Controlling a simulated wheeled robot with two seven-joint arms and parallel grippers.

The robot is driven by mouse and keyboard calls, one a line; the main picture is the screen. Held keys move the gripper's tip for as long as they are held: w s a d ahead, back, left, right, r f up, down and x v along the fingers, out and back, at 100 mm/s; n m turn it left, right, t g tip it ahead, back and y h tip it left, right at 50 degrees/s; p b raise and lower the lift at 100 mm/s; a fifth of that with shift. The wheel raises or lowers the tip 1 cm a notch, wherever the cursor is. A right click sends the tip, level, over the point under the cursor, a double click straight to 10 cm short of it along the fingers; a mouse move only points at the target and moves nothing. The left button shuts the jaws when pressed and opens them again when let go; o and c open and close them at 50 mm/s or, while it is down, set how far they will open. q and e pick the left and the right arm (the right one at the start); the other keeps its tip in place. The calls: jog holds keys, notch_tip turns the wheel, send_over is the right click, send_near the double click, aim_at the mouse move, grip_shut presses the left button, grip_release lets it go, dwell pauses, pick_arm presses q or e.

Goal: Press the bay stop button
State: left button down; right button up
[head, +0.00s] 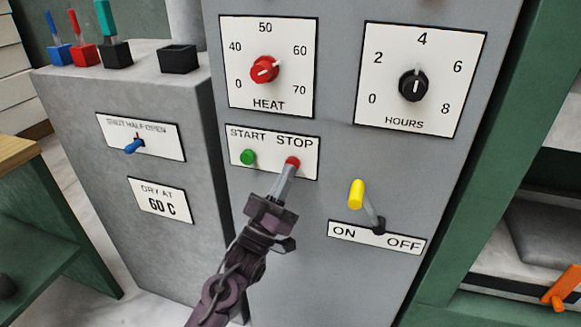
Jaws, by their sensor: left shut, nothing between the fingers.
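The red stop button (293,161) sits under the word STOP on a white plate (268,172) on the grey cabinet face. The green start button (248,157) is to its left on the same plate. My left gripper (289,170) is shut and empty. Its fingertips are at the lower edge of the red button and cover part of it. I cannot tell whether they touch it or whether the button is pushed in. My right gripper is not in view.
A yellow-tipped lever (357,194) above an ON/OFF plate (350,231) stands close to the right. Above are a red heat knob (264,69) and a black hours knob (413,86). A blue lever (134,146) is on the cabinet at left.

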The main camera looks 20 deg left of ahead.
pick_arm(q)
jog(key=shift+s, duration=0.1)
jog(key=shift+s+p, duration=0.45)
jog(key=shift+s, duration=0.4)
jog(key=s+p, duration=0.2)
jog(key=s, duration=0.3)
jog(key=shift+a, duration=0.1)
dwell(0.4)
